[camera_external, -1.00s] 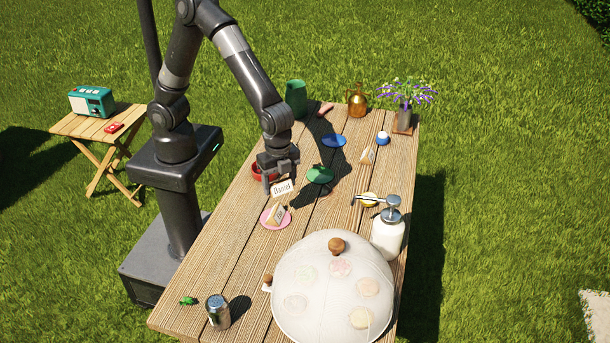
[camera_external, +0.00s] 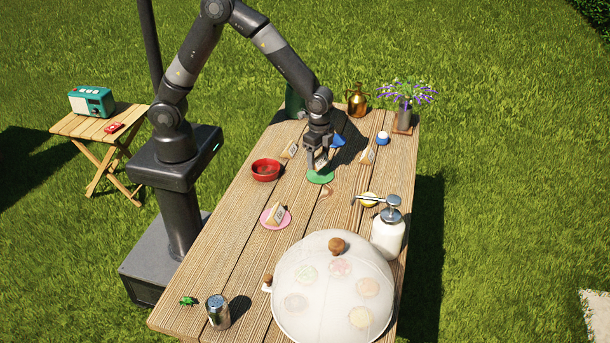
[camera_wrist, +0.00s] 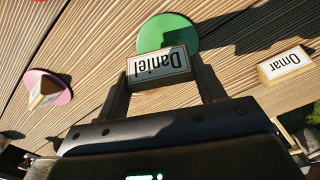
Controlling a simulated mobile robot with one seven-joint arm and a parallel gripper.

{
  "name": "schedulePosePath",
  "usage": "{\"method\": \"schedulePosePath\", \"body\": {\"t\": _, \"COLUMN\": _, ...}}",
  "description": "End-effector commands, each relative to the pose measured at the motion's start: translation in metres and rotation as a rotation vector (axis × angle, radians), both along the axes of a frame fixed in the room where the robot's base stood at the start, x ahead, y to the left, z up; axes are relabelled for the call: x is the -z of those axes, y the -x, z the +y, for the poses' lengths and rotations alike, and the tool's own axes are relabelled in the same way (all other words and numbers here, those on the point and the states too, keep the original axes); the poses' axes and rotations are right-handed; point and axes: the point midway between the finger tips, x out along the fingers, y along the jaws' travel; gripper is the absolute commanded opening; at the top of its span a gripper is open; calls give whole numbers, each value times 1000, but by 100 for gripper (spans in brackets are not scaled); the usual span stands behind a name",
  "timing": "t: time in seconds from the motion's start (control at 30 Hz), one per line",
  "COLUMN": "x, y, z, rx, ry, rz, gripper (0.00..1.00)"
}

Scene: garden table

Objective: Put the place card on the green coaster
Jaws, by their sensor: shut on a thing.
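The place card "Daniel" (camera_wrist: 158,67) is a small pale block with black lettering, upside down in the wrist view. My gripper (camera_wrist: 165,82) is shut on it, with one finger at each end. The green coaster (camera_wrist: 166,24) shows just beyond the card, which overlaps its near edge in that view. In the external view, my gripper (camera_external: 319,165) is at the green coaster (camera_external: 321,178), and the coaster's far part is hidden. I cannot tell whether the card touches the coaster.
A pink coaster (camera_external: 284,222) bears another card. A red bowl (camera_external: 266,170) and a card (camera_external: 290,150) stand left of my gripper. The "Omar" card (camera_wrist: 286,66) lies right in the wrist view. A mesh dome (camera_external: 333,290) and soap dispenser (camera_external: 388,236) are nearer the front.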

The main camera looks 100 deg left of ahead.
Motion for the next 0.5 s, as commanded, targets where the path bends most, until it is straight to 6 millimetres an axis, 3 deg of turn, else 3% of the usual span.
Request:
{"method": "schedulePosePath", "body": {"t": 0.23, "x": 13, "y": -6, "z": 10, "rx": 0, "ry": 1, "rz": 0, "gripper": 41}}
{"method": "schedulePosePath", "body": {"t": 0.5, "x": 47, "y": -5, "z": 10, "rx": 1, "ry": 1, "rz": 0, "gripper": 41}}
